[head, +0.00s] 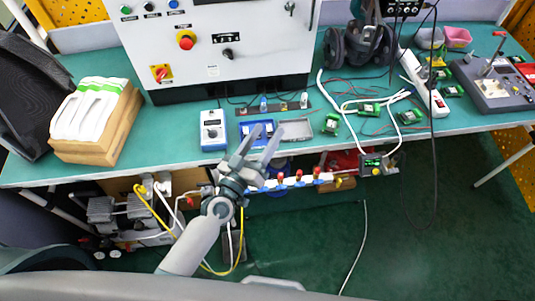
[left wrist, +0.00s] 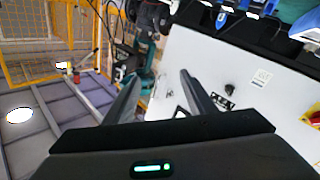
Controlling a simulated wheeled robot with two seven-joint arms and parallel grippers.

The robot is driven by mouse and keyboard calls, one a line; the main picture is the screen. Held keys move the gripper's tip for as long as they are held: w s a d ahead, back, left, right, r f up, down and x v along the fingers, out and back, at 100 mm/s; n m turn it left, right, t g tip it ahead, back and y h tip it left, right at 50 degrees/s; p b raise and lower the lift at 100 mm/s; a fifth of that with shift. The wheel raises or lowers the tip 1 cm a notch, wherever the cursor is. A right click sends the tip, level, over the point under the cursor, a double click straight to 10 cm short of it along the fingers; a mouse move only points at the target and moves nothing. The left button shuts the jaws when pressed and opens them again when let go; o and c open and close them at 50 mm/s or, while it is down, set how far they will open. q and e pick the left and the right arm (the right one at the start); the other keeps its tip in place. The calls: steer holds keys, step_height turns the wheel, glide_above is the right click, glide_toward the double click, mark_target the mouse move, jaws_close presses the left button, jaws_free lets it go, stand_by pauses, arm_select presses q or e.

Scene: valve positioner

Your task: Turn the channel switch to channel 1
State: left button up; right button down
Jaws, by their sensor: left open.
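The white cabinet (head: 255,45) carries a small black rotary knob (head: 227,54), which looks like the channel switch. Dark markings sit to its upper left; its pointer direction is too small to read. In the left wrist view the knob (left wrist: 231,88) shows upside down, right of the fingers. My left gripper (head: 263,138) is open and empty, with fingers pointing up and away over the bench's front edge. In the head view it is below and right of the knob, well apart from it. The fingertips also show in the left wrist view (left wrist: 159,76). My right gripper is not in view.
A red emergency button (head: 186,40) and a red-yellow rotary switch (head: 161,73) are left of the knob. A blue-white meter box (head: 213,130) and a grey tray (head: 296,129) stand on the green bench (head: 178,125). Cables and green boards lie to the right.

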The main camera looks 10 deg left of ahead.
arm_select(q)
step_height(320, 180, down, 6)
steer(key=s+d+m+g, duration=0.1)
steer(key=s+m+g, duration=0.1)
steer(key=shift+s+r+g+h, duration=0.25)
steer(key=shift+s+g+h, duration=0.05)
steer(key=shift+s+h, duration=0.1)
steer(key=shift+s+d, duration=0.1)
